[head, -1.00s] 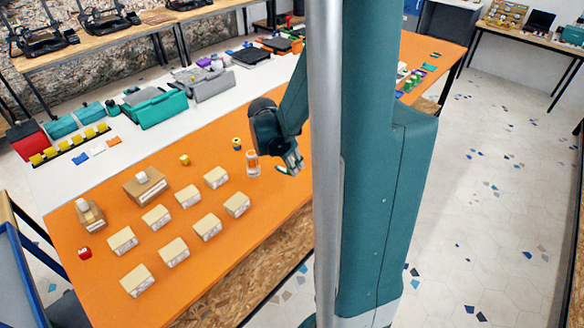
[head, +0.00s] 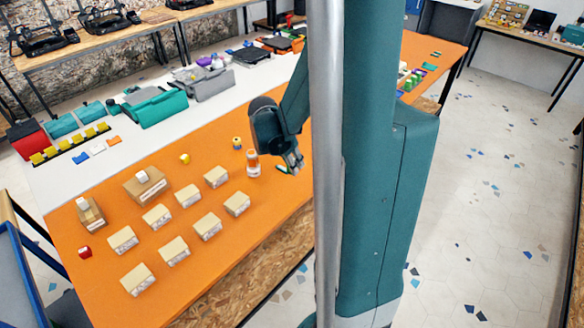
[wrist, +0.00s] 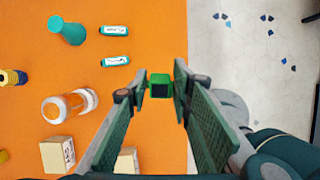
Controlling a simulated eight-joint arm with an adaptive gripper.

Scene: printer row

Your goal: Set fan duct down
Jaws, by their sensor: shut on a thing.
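The fan duct, a small green piece with a dark square opening (wrist: 160,86), sits between the fingertips of my gripper (wrist: 157,90) in the wrist view. The fingers are shut on it. It appears over the orange table top (wrist: 150,30), close to the table's edge with the pale floor beyond. Whether it touches the table cannot be told. In the head view my gripper (head: 294,160) points down over the orange table, just right of a clear bottle. The fan duct cannot be made out there.
The bottle (wrist: 70,105) with orange content, a teal flask-like piece (wrist: 70,32), two teal labelled sticks (wrist: 114,30) and a yellow-and-blue spool (wrist: 14,77) lie left of the gripper. Several beige boxes (head: 208,226) stand in rows. Orange surface immediately around the duct is clear.

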